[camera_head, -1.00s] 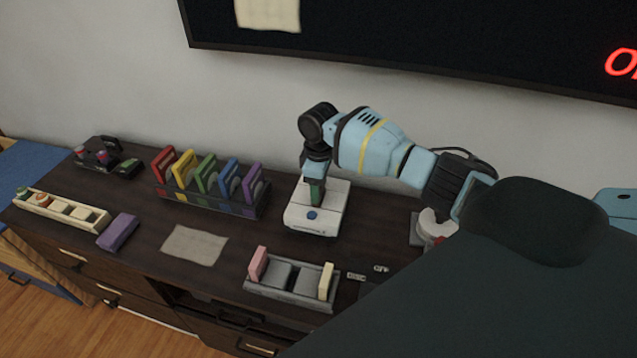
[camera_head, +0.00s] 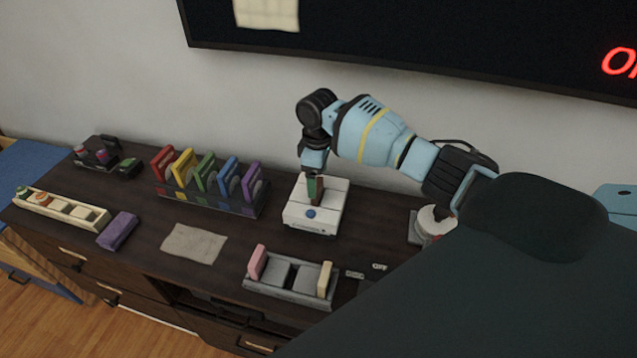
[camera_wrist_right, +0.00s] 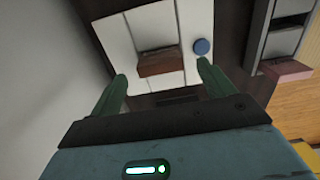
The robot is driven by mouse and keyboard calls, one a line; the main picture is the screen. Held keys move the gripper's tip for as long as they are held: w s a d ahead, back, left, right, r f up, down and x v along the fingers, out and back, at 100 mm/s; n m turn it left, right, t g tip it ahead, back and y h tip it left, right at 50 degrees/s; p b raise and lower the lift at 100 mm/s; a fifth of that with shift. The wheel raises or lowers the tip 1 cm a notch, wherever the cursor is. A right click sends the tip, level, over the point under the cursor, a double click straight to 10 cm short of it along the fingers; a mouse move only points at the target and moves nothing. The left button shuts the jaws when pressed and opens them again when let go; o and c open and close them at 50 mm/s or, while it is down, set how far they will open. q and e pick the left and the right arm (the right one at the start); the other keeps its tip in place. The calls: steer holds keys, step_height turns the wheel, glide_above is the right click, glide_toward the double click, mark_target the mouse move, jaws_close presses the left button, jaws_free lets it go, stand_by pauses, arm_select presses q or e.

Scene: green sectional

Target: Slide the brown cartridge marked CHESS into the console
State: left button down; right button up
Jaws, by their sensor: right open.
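The white console (camera_head: 330,212) with a round blue button stands on the dark cabinet top near the wall. The brown cartridge (camera_head: 319,190) stands upright at the slot in the console's top. In the right wrist view, the brown cartridge (camera_wrist_right: 162,64) sits at the dark slot of the console (camera_wrist_right: 115,33), with its upper part sticking out. No marking on it is readable. My right gripper (camera_head: 312,186) is just above the console. In the wrist view its green fingers (camera_wrist_right: 161,86) are spread wide, clear of the cartridge on both sides. My left gripper is out of view.
A rack (camera_head: 215,200) of several coloured cases stands left of the console. A grey holder (camera_head: 290,292) with pink and cream cartridges lies in front. A purple block (camera_head: 118,231), a cream tray (camera_head: 62,208) and a paper sheet (camera_head: 194,244) lie farther left. The wall is close behind.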

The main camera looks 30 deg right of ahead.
steer(key=shift+r, duration=2.2)
steer(key=shift+f, duration=0.1)
